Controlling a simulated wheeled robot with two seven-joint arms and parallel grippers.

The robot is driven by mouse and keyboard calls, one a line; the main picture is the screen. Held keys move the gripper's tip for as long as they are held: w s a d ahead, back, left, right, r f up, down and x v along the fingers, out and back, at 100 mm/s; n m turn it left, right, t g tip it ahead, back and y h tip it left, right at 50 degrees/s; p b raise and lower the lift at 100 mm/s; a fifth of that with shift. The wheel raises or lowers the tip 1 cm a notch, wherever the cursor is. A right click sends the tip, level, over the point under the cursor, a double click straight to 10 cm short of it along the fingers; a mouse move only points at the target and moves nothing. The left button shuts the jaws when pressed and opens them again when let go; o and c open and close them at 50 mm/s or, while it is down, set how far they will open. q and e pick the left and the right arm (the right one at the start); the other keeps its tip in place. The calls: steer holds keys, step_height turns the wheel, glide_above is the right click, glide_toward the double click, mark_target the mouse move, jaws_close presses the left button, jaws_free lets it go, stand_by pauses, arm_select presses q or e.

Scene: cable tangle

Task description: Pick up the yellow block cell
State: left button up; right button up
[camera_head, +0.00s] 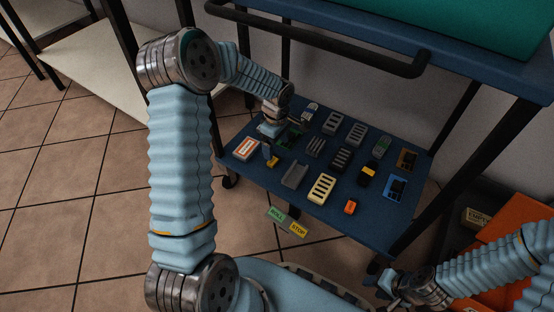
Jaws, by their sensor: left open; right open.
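A small yellow block (273,162) lies on the blue lower shelf (270,198), toward its left side, just below my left gripper. It is small and partly hidden by a finger, so I cannot tell whether it is the yellow block cell. A larger pale-yellow slotted block (322,187) lies nearer the front edge, and a black-and-yellow piece (367,174) lies to its right. My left gripper (270,143) is open over the shelf's left part, its fingers pointing down close to the small yellow block. My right gripper (388,284) is open and empty, low at the right, off the shelf.
Grey, green, black and blue pieces crowd the shelf, including a grey tray (295,175), a red-and-white piece (246,149) and an orange block (350,207). The cart's dark handle (330,45) and posts frame it. An orange bin (500,245) stands at right.

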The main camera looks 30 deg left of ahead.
mark_target(276, 161)
arm_select(q)
step_height(276, 161, down, 3)
steer(key=shift+f, duration=0.15)
steer(key=f, duration=0.1)
steer(key=f+b, duration=0.1)
steer(key=f, duration=0.1)
steer(key=shift+w+a+f, duration=0.2)
steer(key=shift+w+f, duration=0.1)
steer(key=shift+f, duration=0.1)
steer(key=shift+f+b, duration=0.3)
steer(key=shift+f, duration=0.3)
steer(key=c, duration=1.1)
steer(key=shift+r, duration=0.1)
